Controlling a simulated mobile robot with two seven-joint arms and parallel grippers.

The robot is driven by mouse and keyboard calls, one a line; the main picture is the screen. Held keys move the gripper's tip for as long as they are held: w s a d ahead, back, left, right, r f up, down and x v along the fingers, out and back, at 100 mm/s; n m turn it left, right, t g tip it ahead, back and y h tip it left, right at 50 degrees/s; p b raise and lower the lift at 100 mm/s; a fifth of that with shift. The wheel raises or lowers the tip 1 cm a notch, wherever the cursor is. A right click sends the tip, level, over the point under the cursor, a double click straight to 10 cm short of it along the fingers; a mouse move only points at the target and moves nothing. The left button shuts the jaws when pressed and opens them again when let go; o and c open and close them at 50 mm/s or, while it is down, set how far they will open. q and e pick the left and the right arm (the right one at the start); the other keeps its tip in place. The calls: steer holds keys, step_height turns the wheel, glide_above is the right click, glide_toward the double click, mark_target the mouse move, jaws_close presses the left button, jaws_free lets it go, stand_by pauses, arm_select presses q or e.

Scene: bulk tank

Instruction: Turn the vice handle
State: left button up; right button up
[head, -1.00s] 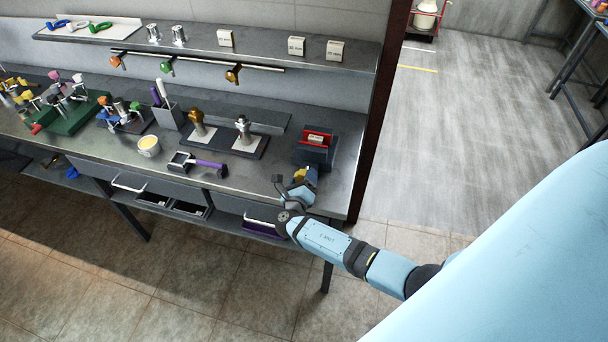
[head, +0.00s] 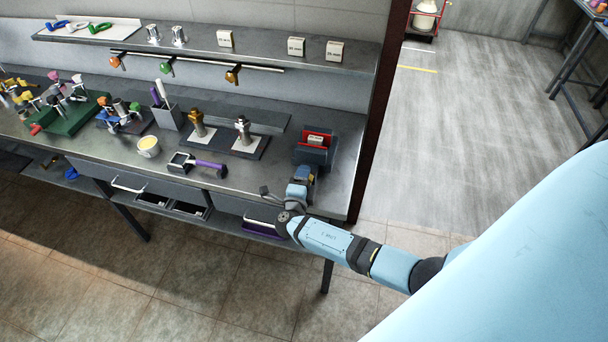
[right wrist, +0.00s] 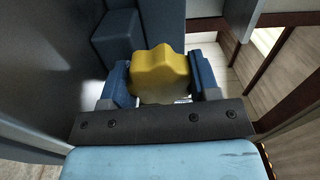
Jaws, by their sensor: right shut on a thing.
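The vice (head: 312,155) stands at the right end of the bench in the head view, dark with red jaws around a small pale block (head: 315,140). Its handle is a yellow lobed knob (right wrist: 160,75), seen in the right wrist view; in the head view my gripper hides it. My right gripper (head: 301,174) is at the front of the vice. In the right wrist view, the blue fingers of the gripper (right wrist: 162,88) are on either side of the knob, shut on it. My left gripper is not in view.
A hammer with a purple handle (head: 208,165), a yellow-filled cup (head: 148,147) and a dark plate with two metal fittings (head: 240,152) lie left of the vice. A shelf (head: 250,50) runs above. The bench's right end is clear.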

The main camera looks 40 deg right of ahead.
steer(key=shift+r+n, duration=0.1)
steer(key=shift+n, duration=0.6)
steer(key=o, duration=0.9)
steer(key=v, duration=1.3)
steer(key=shift+s+a, duration=0.2)
steer(key=shift+s, duration=0.05)
